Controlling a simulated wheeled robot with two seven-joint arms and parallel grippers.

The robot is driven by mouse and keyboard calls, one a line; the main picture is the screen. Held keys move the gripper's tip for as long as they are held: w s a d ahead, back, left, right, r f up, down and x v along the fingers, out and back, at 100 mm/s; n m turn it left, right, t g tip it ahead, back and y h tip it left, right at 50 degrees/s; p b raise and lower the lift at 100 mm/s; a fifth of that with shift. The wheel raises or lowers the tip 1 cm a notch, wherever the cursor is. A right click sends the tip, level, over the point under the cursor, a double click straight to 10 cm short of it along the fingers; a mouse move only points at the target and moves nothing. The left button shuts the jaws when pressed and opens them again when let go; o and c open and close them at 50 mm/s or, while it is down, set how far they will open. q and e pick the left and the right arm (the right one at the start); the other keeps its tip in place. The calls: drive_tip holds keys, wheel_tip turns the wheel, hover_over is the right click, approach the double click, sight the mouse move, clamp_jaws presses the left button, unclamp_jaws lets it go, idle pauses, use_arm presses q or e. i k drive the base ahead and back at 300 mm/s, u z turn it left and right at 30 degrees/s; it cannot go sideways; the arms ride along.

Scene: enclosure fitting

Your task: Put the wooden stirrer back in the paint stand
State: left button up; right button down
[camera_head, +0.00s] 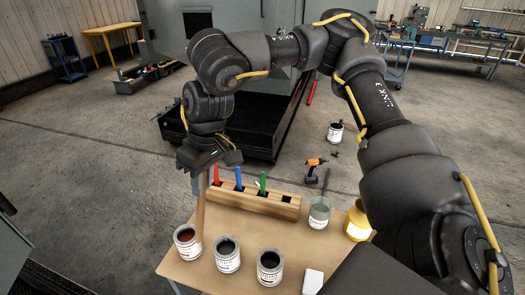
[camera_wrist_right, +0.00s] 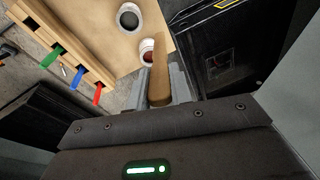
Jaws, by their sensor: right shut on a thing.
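My right gripper (camera_head: 203,172) is shut on the wooden stirrer (camera_head: 201,208), a plain brown stick hanging down nearly upright. The stirrer (camera_wrist_right: 159,75) also shows between the fingers (camera_wrist_right: 160,92) in the right wrist view. Its lower part overlaps the right rim of the red paint can (camera_head: 186,242); I cannot tell whether its tip is inside or beside it. The paint stand (camera_head: 245,203), a long wooden block, lies to the right of the gripper. It holds red, blue and green handles, and a dark square slot at its right end is empty. My left gripper is not in view.
A dark green can (camera_head: 227,255) and a black can (camera_head: 269,267) stand along the table (camera_head: 205,275) front. A grey-green pot (camera_head: 319,213) with a tool and a yellow jar (camera_head: 357,222) are at the right. A white block (camera_head: 313,281) sits near the front edge.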

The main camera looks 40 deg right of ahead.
sight(284, 212)
drive_tip(key=k, duration=0.25)
drive_tip(key=z, duration=0.75)
drive_tip(key=i, duration=0.5)
drive_tip(key=z, duration=0.05)
